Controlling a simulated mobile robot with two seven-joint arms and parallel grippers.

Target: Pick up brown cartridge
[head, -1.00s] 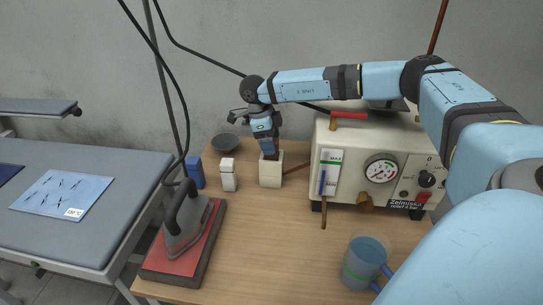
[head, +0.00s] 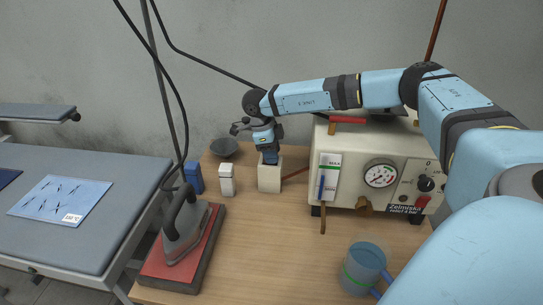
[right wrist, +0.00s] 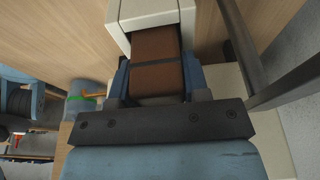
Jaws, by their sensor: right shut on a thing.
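The brown cartridge (right wrist: 156,78) stands partly inside a cream-white square holder (head: 269,180) on the wooden table. In the right wrist view the holder's open rim (right wrist: 117,14) surrounds the cartridge's far end, with a dark band across the cartridge. My right gripper (head: 270,159) reaches down over the holder from above. Its two blue fingers press on both sides of the cartridge, so it is shut on it. In the head view the gripper hides the cartridge. My left gripper is in neither view.
A white bottle (head: 227,184), a blue box (head: 194,178) and a dark bowl (head: 224,146) stand left of the holder. The cream machine with a gauge (head: 381,175) is close on the right.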

